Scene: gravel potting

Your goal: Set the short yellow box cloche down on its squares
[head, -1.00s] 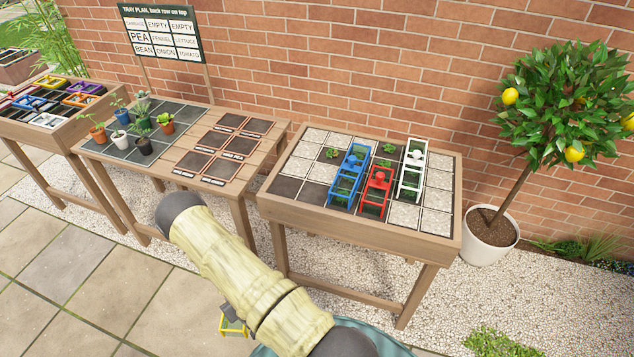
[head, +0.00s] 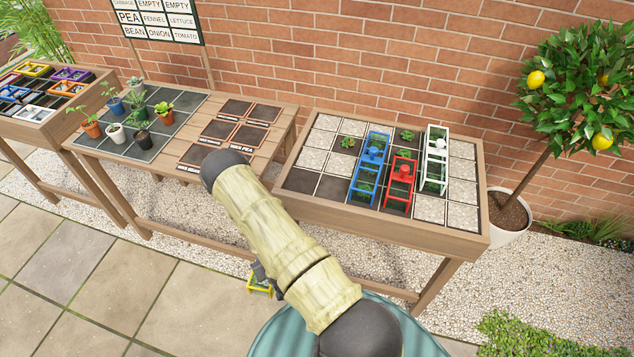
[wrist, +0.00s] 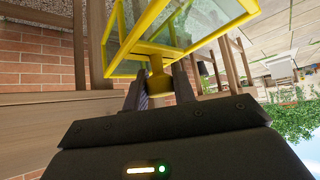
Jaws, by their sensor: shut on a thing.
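The short yellow box cloche (wrist: 178,48) has a yellow frame and clear panes. In the wrist view my gripper (wrist: 158,88) is shut on its yellow knob. In the head view the yellow cloche (head: 260,287) hangs low beside my arm, in front of the tables and below their tops, partly hidden by the arm. The gravel tray table (head: 375,218) stands to the right, with pale gravel squares and dark soil squares. Blue (head: 370,167), red (head: 400,183) and white (head: 435,160) cloches stand on it. Dark squares at its front left (head: 315,183) are bare.
A potting table (head: 255,150) with potted seedlings stands in the middle. A crate of coloured frames (head: 45,92) is at far left. A plan board (head: 157,20) stands behind. A potted lemon tree (head: 570,110) stands at right. Paving in front is open.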

